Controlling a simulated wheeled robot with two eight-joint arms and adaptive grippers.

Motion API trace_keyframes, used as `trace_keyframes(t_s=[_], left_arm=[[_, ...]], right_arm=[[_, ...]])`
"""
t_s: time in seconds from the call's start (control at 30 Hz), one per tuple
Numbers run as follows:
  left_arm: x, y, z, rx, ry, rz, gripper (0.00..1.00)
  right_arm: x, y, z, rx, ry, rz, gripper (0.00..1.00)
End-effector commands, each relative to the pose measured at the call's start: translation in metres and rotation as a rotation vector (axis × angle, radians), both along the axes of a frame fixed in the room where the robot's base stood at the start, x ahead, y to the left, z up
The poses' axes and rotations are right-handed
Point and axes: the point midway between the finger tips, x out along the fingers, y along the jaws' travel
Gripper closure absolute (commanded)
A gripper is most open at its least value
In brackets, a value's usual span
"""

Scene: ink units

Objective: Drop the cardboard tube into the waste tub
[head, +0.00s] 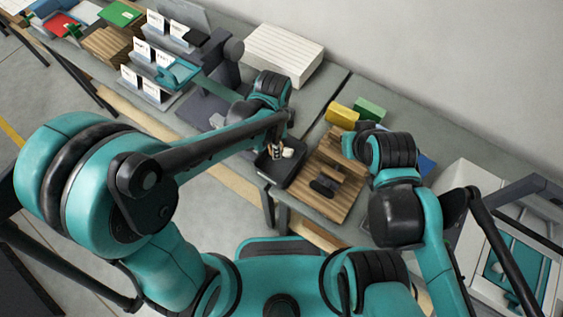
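A dark open tub (265,172), which looks like the waste tub, sits at the table's front edge near the middle of the head view. A small whitish round piece (288,152) shows at it; I cannot tell if it lies inside or is held above. My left gripper (279,146) is over the tub, small and partly covered by its own arm; its fingers cannot be read. I cannot make out the cardboard tube for certain. My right gripper (352,146) is mostly hidden by its wrist, above the slatted wooden board's far part.
The slatted wooden board (340,204) right of the tub carries dark pieces (324,187). Yellow (341,113) and green (369,109) blocks stand behind it. A white ribbed box (284,54) is at the back. Racks with white cards (141,49) fill the left. A machine (540,220) stands right.

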Motion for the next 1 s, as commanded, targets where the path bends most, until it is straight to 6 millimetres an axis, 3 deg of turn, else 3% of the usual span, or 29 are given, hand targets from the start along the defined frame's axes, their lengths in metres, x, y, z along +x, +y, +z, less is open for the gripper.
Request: trace_keyframes(t_s=[0.03, 0.1, 0.17, 0.57, 1.0], left_arm=[[0.000, 0.000, 0.001, 0.000, 0.000, 0.000, 0.77], [0.000, 0.000, 0.001, 0.000, 0.000, 0.000, 0.51], [0.000, 0.000, 0.001, 0.000, 0.000, 0.000, 0.40], [0.000, 0.000, 0.008, 0.000, 0.000, 0.000, 0.40], [0.000, 0.000, 0.094, 0.000, 0.000, 0.000, 0.40]], right_arm=[[0.000, 0.000, 0.001, 0.000, 0.000, 0.000, 1.00], [0.000, 0.000, 0.001, 0.000, 0.000, 0.000, 1.00], [0.000, 0.000, 0.001, 0.000, 0.000, 0.000, 1.00], [0.000, 0.000, 0.000, 0.000, 0.000, 0.000, 1.00], [0.000, 0.000, 0.000, 0.000, 0.000, 0.000, 1.00]])
